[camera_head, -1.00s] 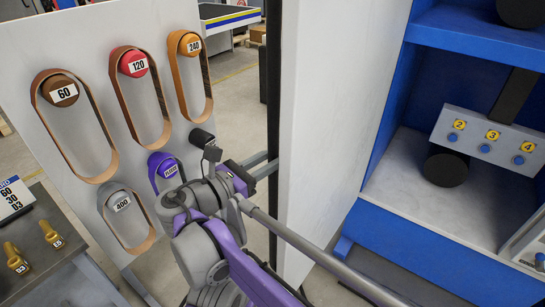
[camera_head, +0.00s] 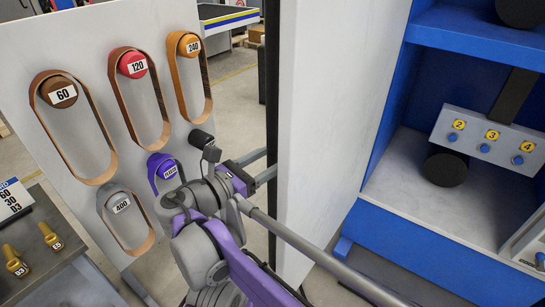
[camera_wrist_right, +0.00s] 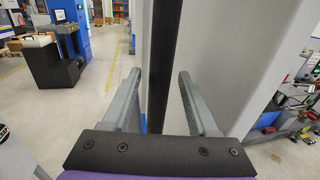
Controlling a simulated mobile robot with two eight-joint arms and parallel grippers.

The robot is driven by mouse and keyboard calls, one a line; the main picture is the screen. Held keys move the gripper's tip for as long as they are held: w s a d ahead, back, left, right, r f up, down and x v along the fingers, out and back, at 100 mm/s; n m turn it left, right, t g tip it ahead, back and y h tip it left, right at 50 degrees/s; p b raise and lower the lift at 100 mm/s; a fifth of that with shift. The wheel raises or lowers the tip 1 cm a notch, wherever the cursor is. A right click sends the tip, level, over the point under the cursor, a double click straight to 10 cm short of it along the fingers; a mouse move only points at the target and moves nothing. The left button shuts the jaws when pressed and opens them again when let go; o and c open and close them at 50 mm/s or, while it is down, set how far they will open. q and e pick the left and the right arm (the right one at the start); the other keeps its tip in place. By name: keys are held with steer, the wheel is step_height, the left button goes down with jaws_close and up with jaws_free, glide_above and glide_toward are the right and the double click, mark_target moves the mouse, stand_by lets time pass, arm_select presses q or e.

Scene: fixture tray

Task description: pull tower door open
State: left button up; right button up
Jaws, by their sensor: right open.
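The tower door (camera_head: 335,110) is a tall white panel standing ajar beside the blue tower (camera_head: 440,225), whose inside shows to its right. A long black vertical handle (camera_head: 273,70) runs along the door's left side. It also shows in the right wrist view as a black bar (camera_wrist_right: 161,65). My right gripper (camera_head: 268,167) is at the handle in the head view. In the right wrist view its two grey fingers (camera_wrist_right: 158,88) are spread apart, with the black bar between them. Contact with the bar cannot be made out. My left gripper is not in view.
A white board (camera_head: 80,140) with numbered belts on coloured knobs stands to the left, close to my right arm. A grey table (camera_head: 45,260) with yellow knobs is at lower left. Inside the tower is a grey panel (camera_head: 485,140) with blue buttons.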

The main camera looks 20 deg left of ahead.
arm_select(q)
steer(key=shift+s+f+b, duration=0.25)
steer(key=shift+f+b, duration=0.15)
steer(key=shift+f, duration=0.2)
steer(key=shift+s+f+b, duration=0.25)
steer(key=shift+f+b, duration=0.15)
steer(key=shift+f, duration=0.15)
arm_select(e)
steer(key=v, duration=1)
steer(key=shift+s+a, duration=0.2)
steer(key=shift+s, duration=0.15)
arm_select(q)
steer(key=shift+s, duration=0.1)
